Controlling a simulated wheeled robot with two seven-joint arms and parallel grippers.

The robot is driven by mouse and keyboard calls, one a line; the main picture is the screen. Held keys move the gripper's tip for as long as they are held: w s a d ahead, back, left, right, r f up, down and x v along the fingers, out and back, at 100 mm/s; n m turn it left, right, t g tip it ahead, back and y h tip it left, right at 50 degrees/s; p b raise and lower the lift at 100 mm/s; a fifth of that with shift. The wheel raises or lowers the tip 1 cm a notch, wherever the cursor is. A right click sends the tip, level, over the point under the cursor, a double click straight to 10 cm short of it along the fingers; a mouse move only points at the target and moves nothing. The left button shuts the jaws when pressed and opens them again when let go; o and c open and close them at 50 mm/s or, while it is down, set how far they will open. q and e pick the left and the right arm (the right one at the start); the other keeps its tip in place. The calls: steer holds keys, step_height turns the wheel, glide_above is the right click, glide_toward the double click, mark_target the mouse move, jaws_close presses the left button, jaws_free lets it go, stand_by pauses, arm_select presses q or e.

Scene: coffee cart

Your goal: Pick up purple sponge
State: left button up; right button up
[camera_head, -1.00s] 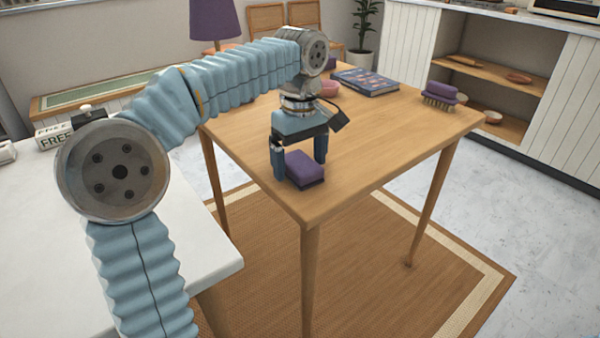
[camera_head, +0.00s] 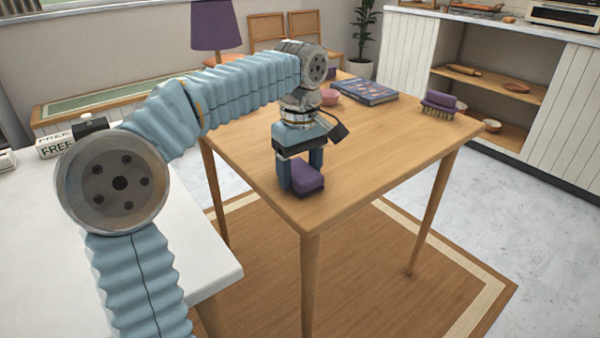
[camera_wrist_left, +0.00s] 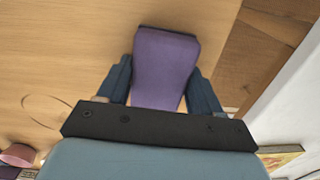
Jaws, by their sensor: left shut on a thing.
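The purple sponge (camera_head: 307,177) has a dark underside and is at the near corner of the wooden table (camera_head: 345,180). My left gripper (camera_head: 302,178) points down over it, with one finger on each side, and is shut on the sponge. The left wrist view also shows the sponge (camera_wrist_left: 163,68) between the two fingers (camera_wrist_left: 160,90). I cannot tell whether the sponge rests on the table or is slightly above it. My right gripper is not in view.
A purple-topped brush (camera_head: 438,104) stands near the table's right corner. A dark blue book (camera_head: 366,92) and a pink bowl (camera_head: 329,97) are farther back. A white counter (camera_head: 205,256) is at left. The table's middle is clear.

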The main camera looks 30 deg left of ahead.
arm_select(q)
step_height(320, 180, up, 3)
steer(key=shift+f+p, duration=0.1)
steer(key=shift+p, duration=0.3)
steer(key=s+d+r, duration=0.1)
steer(key=r, duration=0.1)
steer(key=s+d+r, duration=0.1)
steer(key=r, duration=0.1)
steer(key=s+d+r+p, duration=0.1)
steer(key=s+r, duration=0.1)
steer(key=shift+r, duration=0.1)
steer(key=s+d+r, duration=0.3)
steer(key=s+d, duration=0.2)
steer(key=s, duration=0.2)
steer(key=shift+d+r, duration=0.3)
steer(key=shift+r, duration=0.05)
